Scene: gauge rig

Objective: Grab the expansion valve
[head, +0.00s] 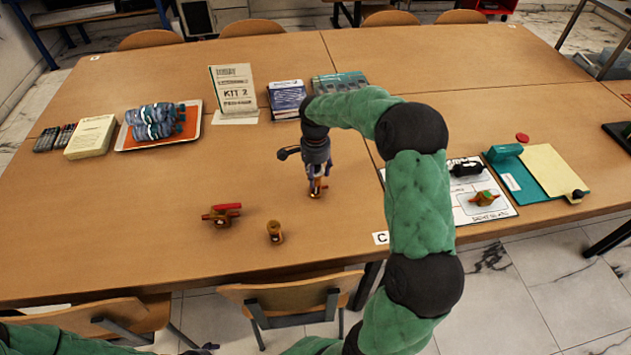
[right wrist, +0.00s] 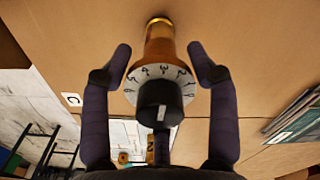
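A brass part with a white numbered dial and black knob (right wrist: 158,85) lies between the fingers of my right gripper (right wrist: 160,62) in the right wrist view. It looks like the expansion valve, though I cannot be sure. The fingers are open, with a gap on both sides. In the head view my right gripper (head: 318,180) is low over the table around this brass part (head: 316,193), which is mostly hidden. A brass valve with a red handle (head: 222,213) and a small brass fitting (head: 275,232) stand to the left. Of my left gripper, only a dark tip (head: 205,348) seems to show.
The left front table is mostly clear.

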